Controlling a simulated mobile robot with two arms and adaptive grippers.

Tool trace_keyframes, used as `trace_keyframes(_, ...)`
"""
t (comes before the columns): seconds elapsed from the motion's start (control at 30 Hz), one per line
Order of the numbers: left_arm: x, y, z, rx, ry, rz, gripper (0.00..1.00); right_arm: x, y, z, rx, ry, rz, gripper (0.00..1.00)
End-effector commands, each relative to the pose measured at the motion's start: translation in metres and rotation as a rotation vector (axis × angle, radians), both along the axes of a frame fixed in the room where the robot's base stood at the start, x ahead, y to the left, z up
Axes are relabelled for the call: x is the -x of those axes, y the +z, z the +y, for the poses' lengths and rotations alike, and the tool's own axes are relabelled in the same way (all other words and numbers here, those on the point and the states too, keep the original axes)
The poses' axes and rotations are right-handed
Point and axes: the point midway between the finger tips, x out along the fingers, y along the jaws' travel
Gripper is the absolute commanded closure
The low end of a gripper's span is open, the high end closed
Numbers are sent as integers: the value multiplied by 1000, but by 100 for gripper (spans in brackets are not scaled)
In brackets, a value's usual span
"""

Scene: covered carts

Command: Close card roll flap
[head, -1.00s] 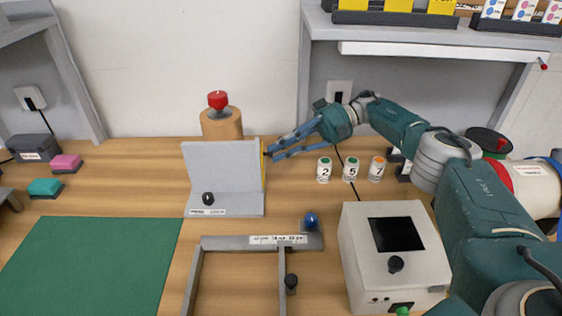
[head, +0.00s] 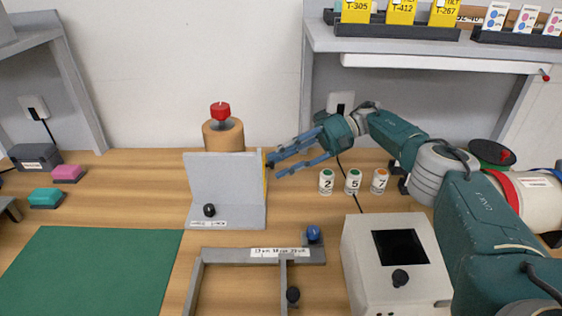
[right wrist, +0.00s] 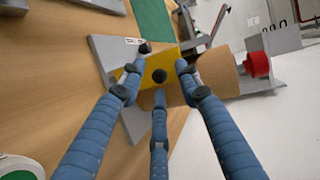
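A brown card roll (head: 223,136) with a red knob (head: 220,110) on top stands behind an upright grey panel (head: 225,178). At the panel's right edge a yellow flap (head: 265,181) shows nearly edge-on. In the right wrist view the yellow flap (right wrist: 150,66) faces me, with a black knob (right wrist: 159,76) and the card roll (right wrist: 215,78) beside it. My right gripper (head: 270,163) is at the flap's right side. Its three fingers (right wrist: 158,82) are spread around the black knob, with gaps visible between them and it. My left gripper is out of view.
A grey frame (head: 230,255) with a blue knob (head: 313,233) and a white box (head: 390,260) with a dark screen lie in front. Numbered cans (head: 353,181) stand right of the gripper. A green mat (head: 90,270) covers the left front. Shelves stand at both sides.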

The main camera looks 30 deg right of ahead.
Motion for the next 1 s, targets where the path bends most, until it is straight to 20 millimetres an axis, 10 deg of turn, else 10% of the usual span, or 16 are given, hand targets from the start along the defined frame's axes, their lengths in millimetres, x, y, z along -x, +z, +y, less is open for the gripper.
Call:
trace_keyframes(0.4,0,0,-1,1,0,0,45,0,76,0,2,2,-7,66)
trace_keyframes(1.0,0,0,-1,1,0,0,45,0,98,1,1,1,0,66)
